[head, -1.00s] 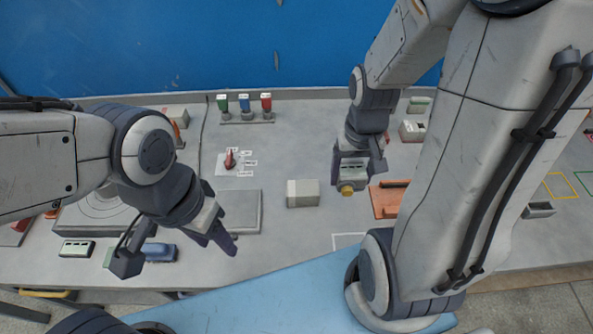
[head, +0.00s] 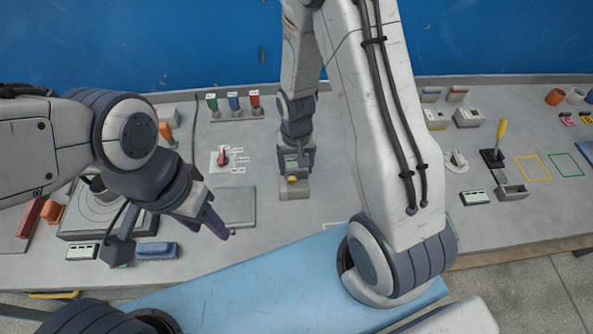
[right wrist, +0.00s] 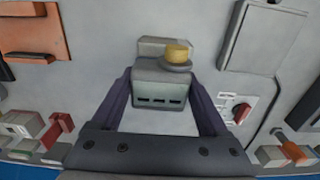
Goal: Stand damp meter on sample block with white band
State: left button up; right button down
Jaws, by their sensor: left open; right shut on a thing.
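My right gripper (head: 295,165) is shut on the damp meter, a grey box with dark slots (right wrist: 160,92) and a yellow knob (right wrist: 177,53). The knob also shows below the fingers in the head view (head: 292,179). A pale grey block (head: 297,192) lies on the bench directly under or just in front of the meter, and its edge shows past the meter in the right wrist view (right wrist: 160,43). I cannot tell whether they touch. No white band is clear on the visible part. My left gripper (head: 216,222) is open and empty, over the bench at the left.
A flat grey plate (head: 236,207) lies left of the block, with a red switch (head: 224,157) behind it. Yellow (head: 533,168) and green outlined squares lie at the right. My right arm hides the bench's middle right; the right wrist view shows an orange tray (right wrist: 30,32) there.

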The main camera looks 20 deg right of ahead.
aim_at(296, 174)
notch_tip(296, 174, down, 3)
jog(key=shift+p, duration=0.45)
jog(key=shift+f, duration=0.15)
